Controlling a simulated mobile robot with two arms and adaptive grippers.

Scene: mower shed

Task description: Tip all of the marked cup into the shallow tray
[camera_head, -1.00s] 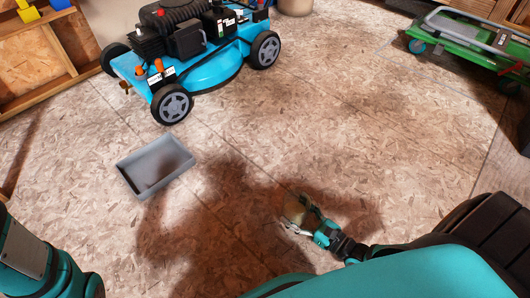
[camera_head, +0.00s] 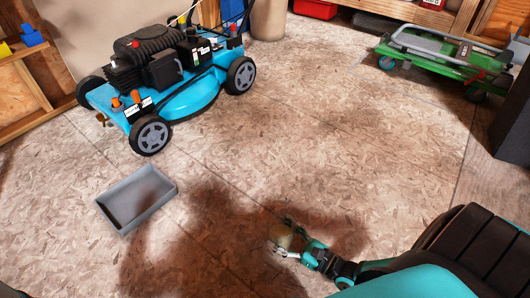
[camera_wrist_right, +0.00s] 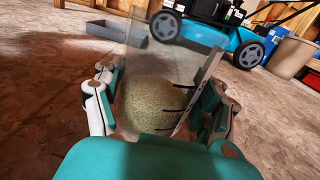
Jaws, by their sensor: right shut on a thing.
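The shallow tray (camera_head: 137,198) is grey and rectangular, and lies on the floor left of centre in the head view. It also shows at the upper left of the right wrist view (camera_wrist_right: 118,33). My right gripper (camera_head: 285,236) is shut on a clear cup with dark marks on its side (camera_wrist_right: 185,97). The cup holds pale, speckled grainy material (camera_wrist_right: 148,105) in its lower part. The gripper and cup are to the right of the tray and apart from it. In the head view the cup is small and dim. My left gripper is not in view.
A blue mower (camera_head: 170,75) stands just behind the tray. A green cart (camera_head: 445,62) is at the upper right, and a beige bin (camera_head: 268,20) is at the back. The floor (camera_head: 320,130) between the cup and the tray is clear.

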